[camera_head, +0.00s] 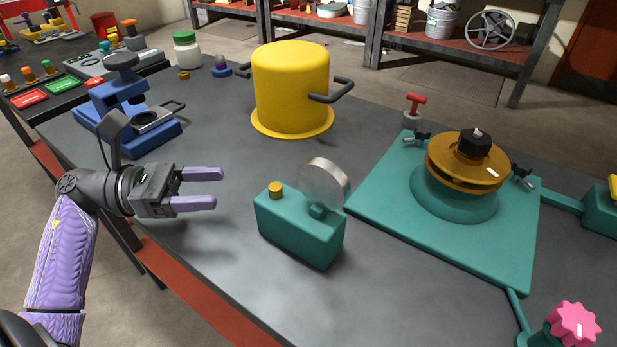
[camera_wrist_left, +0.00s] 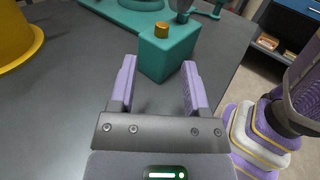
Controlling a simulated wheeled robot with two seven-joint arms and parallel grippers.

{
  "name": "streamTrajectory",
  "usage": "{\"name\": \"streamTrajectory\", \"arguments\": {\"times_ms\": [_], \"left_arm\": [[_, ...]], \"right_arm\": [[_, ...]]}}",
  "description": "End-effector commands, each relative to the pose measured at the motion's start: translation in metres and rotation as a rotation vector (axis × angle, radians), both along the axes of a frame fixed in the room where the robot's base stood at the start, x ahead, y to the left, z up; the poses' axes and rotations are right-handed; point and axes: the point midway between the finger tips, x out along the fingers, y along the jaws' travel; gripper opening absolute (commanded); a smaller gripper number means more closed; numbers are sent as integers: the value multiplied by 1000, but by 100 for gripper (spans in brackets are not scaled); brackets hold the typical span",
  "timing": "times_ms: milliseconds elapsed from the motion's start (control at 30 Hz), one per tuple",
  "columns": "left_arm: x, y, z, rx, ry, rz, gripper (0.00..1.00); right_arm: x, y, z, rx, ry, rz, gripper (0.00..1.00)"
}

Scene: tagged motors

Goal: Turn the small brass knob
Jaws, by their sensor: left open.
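The small brass knob (camera_head: 275,189) sits on top of a teal box (camera_head: 300,235), near its left end. A round silver disc (camera_head: 324,183) stands on the same box, right of the knob. In the left wrist view the brass knob (camera_wrist_left: 161,29) is on the teal box (camera_wrist_left: 167,55), ahead of the fingertips. My left gripper (camera_head: 220,189) is open and empty, left of the box and apart from it. My right gripper is not in view.
A yellow pot (camera_head: 290,85) with dark handles stands behind the box. A teal plate (camera_head: 400,225) with a brass wheel (camera_head: 467,165) is at right. A blue press (camera_head: 125,120) stands behind my left gripper. The grey table between gripper and box is clear.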

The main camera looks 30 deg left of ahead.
Motion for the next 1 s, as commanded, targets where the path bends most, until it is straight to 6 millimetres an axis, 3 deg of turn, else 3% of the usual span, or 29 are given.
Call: {"name": "streamTrajectory", "arguments": {"times_ms": [67,400,567,800,1000], "left_arm": [[2,-5,-2,13,-2,0,61],[43,-69,0,8,-5,-1,61],[52,-81,1,8,-3,1,61],[52,-83,1,7,-2,1,61],[52,-82,1,7,-2,1,19]], "right_arm": [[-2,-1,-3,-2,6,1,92],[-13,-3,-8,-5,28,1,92],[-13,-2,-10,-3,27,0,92],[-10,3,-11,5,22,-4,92],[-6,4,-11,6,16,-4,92]]}}
